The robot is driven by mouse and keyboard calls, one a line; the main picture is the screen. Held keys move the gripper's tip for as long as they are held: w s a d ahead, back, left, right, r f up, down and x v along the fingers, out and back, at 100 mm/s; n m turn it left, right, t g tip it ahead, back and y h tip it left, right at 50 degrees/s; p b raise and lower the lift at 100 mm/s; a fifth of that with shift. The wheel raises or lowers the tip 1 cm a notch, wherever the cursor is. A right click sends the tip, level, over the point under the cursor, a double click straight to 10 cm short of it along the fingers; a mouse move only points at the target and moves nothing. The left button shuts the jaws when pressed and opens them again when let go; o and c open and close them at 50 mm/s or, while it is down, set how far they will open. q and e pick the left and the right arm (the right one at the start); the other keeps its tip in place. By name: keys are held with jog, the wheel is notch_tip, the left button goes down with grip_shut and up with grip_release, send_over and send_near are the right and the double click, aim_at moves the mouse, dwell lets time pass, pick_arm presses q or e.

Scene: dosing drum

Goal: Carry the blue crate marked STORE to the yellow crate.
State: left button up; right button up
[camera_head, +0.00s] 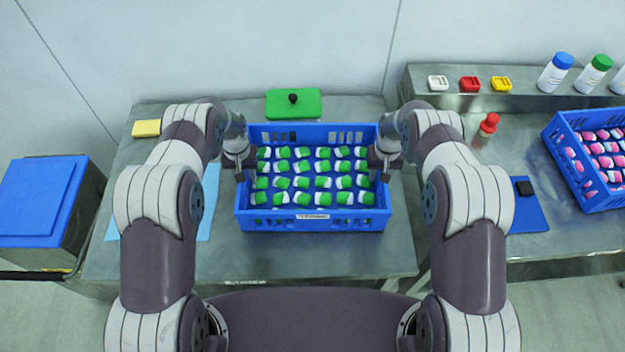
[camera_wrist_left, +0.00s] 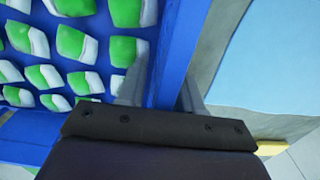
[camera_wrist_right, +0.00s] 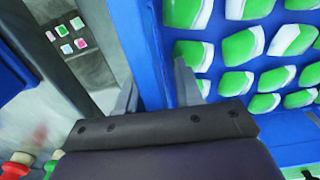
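A blue crate (camera_head: 313,224) filled with rows of green-and-white items is in the middle of the head view, level, over the steel table. A small white label is on its front wall; its text is too small to read. My left gripper (camera_head: 240,165) is at its left wall, and the left wrist view shows a finger on each side of the rim (camera_wrist_left: 172,55). My right gripper (camera_head: 385,165) is at its right wall, with its fingers astride the rim (camera_wrist_right: 150,60). Both look closed on the walls. Whether the crate touches the table is unclear. No yellow crate is in view.
A yellow block (camera_head: 146,128) and light-blue mat (camera_head: 210,200) lie left. A blue-lidded bin (camera_head: 42,200) stands far left.

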pick_arm(q)
grip_shut()
pick_arm(e)
grip_shut()
pick_arm(q)
jog(key=shift+r, duration=0.1)
dwell(0.8)
